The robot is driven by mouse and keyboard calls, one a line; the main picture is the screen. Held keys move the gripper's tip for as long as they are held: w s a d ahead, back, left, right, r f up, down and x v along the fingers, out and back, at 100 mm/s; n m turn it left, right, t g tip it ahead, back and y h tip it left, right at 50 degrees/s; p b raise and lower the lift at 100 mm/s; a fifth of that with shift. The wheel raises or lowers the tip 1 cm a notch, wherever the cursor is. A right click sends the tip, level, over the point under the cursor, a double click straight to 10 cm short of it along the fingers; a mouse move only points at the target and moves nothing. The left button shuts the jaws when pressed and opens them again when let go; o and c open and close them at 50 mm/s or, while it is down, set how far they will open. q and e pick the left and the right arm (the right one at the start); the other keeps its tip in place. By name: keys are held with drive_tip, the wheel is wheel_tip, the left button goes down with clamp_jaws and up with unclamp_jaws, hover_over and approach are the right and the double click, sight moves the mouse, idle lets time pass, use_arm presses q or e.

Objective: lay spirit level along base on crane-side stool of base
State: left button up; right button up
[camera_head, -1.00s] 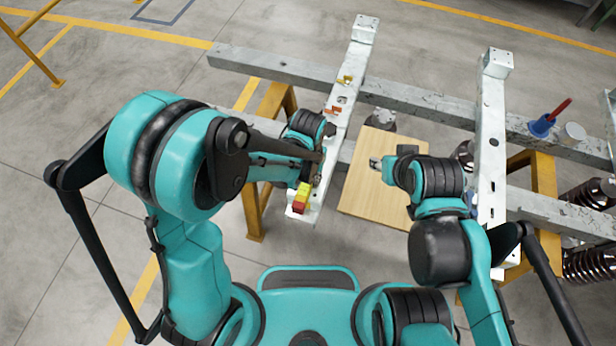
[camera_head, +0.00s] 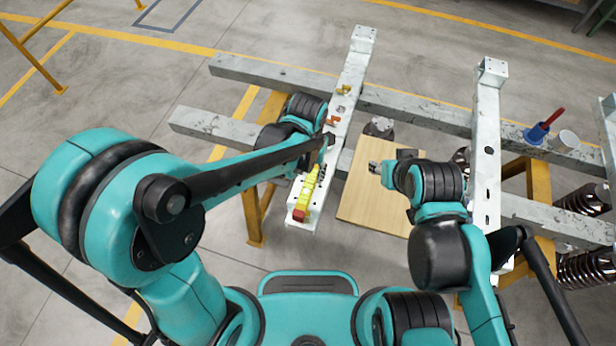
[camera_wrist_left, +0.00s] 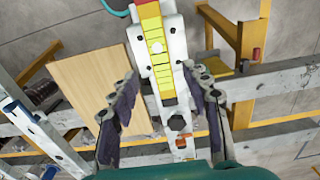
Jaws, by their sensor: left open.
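The spirit level (camera_head: 308,190), yellow with a red end, lies lengthwise on the near end of the left white base beam (camera_head: 297,222). In the left wrist view the yellow level (camera_wrist_left: 153,40) runs along the white beam at the top centre. My left gripper (camera_head: 326,146) is over the same beam, just beyond the level's far end.
An orange clamp-like piece (camera_head: 331,121) and a yellow piece (camera_head: 343,90) sit farther along the left beam. A second white beam (camera_head: 487,130) stands right of the wooden board (camera_head: 362,205). A blue holder (camera_head: 536,134) and white cup (camera_head: 567,138) stand on the grey rail.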

use_arm(q)
drive_tip(key=s+a+r+n+t, duration=0.1)
drive_tip(key=s+a+r+t, duration=0.1)
drive_tip(key=a+r, duration=0.4)
drive_tip(key=s+a+r+n+t, duration=0.2)
drive_tip(key=a+r+t, duration=0.3)
drive_tip(key=a, duration=0.7)
drive_tip(key=shift+s+r+n, duration=0.3)
drive_tip(key=shift+s+r, duration=0.3)
drive_tip(key=shift+r, duration=0.35)
drive_tip(key=shift+d, duration=0.1)
wheel_tip(320, 180, down, 7)
drive_tip(key=b, duration=0.6)
drive_tip(key=shift+r, duration=0.2)
